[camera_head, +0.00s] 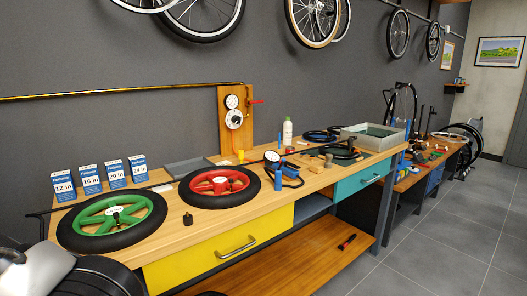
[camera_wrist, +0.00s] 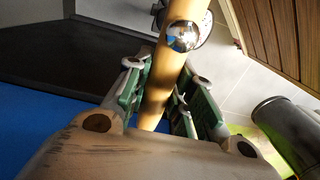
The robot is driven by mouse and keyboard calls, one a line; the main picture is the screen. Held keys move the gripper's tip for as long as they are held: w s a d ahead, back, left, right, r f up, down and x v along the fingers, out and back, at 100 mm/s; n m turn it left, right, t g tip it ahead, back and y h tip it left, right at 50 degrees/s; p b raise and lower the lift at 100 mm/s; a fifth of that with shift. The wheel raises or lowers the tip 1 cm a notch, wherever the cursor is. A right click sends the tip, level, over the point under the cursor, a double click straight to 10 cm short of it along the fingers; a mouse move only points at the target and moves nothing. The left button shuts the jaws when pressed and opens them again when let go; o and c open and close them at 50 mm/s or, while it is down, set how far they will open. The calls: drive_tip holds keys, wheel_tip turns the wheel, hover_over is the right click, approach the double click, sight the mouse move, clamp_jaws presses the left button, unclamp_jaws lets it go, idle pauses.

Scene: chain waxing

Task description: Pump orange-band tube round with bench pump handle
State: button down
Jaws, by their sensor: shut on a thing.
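In the wrist view my gripper (camera_wrist: 157,105) is shut around a tan, wood-coloured round bar (camera_wrist: 185,45), with one green-lined finger on each side. A shiny chrome knob (camera_wrist: 183,37) sits on the bar beyond the fingers. The bar looks like a handle, but I cannot tell which pump it belongs to. In the head view a blue pump with a round gauge (camera_head: 272,158) stands on the bench. A wooden board with dials and a red lever (camera_head: 236,120) stands at the back. I cannot make out an orange band on any tube.
The tiled floor (camera_head: 430,235) on the right is clear.

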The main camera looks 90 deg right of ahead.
wheel_tip(320, 180, up, 32)
drive_tip(key=shift+f, duration=0.15)
drive_tip(key=shift+w, duration=0.1)
wheel_tip(320, 180, down, 36)
drive_tip(key=shift+r, duration=0.25)
idle(0.3)
